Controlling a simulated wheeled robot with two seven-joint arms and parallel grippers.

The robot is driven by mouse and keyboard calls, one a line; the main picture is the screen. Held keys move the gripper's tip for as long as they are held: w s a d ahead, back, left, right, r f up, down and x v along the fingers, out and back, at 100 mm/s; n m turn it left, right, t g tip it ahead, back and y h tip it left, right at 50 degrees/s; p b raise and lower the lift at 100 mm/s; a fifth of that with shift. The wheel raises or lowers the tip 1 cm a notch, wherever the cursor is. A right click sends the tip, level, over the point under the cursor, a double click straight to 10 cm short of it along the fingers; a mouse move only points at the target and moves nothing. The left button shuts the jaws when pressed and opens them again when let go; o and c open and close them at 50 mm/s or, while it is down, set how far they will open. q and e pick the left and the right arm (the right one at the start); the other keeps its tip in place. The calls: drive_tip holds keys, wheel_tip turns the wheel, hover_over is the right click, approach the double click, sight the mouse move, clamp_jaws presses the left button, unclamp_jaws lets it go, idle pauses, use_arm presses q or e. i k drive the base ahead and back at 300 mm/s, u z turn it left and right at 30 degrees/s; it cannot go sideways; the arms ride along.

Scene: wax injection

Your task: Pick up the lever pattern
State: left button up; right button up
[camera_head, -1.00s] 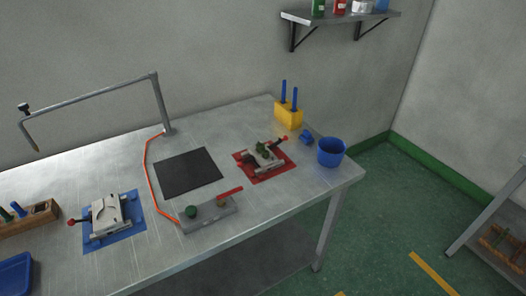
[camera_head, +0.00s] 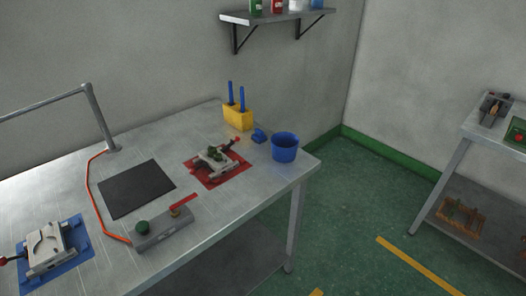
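A small dark green piece (camera_head: 215,153) sits on a grey metal die (camera_head: 208,164) on the red mat (camera_head: 233,175). It may be the lever pattern, but it is too small to be sure. A second light grey die (camera_head: 47,252) with a red-knobbed handle lies on the blue mat (camera_head: 76,232) at the lower left. Neither of my grippers is in view.
The steel table (camera_head: 135,185) carries a black pad (camera_head: 136,188), a grey control box (camera_head: 165,228), a yellow holder (camera_head: 238,117), a small blue object (camera_head: 260,135) and a blue bucket (camera_head: 285,147). Another table (camera_head: 470,128) stands right. Green floor (camera_head: 350,215) between them is open.

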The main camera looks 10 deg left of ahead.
sight(212, 150)
drive_tip(key=z, duration=0.9)
drive_tip(key=i, duration=0.7)
drive_tip(key=u, duration=1.05)
